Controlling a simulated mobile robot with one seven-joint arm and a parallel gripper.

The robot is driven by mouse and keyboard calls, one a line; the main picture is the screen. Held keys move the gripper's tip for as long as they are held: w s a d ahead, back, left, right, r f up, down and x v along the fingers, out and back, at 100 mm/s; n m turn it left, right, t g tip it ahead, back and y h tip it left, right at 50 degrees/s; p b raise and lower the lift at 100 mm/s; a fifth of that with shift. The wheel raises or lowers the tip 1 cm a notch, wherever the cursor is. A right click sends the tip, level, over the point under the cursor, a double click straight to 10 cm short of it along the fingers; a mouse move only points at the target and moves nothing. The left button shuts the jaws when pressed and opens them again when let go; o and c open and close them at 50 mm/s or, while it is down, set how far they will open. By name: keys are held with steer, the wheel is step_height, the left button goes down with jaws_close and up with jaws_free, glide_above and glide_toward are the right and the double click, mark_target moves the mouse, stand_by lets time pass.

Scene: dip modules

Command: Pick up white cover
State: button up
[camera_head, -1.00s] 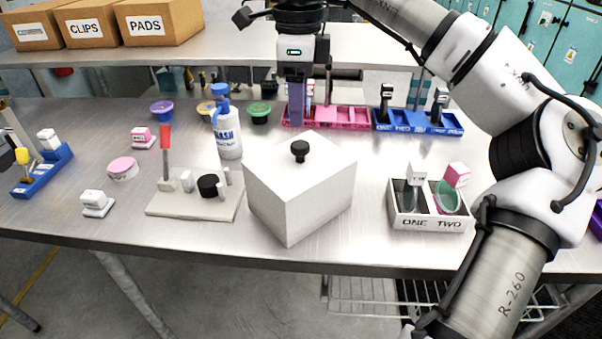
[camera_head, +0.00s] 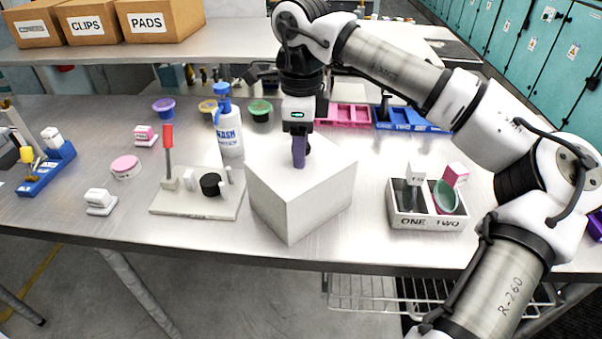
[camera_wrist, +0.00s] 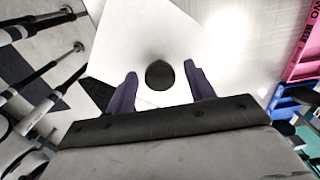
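The white cover (camera_head: 298,200) is a box-shaped lid standing on the table, with a black round knob on top. In the wrist view the black knob (camera_wrist: 160,75) lies between my two purple fingers, with a gap on each side. My gripper (camera_head: 299,160) points down over the top of the cover and partly hides the knob in the head view. My gripper also shows in the wrist view (camera_wrist: 160,84), with its fingers apart and nothing held.
A wash bottle (camera_head: 229,130) and a beige board (camera_head: 200,207) with a red-handled tool are to the left. Pink (camera_head: 350,115) and blue (camera_head: 405,120) trays lie behind.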

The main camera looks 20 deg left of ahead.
jaws_close()
steer(key=shift+r, duration=0.15)
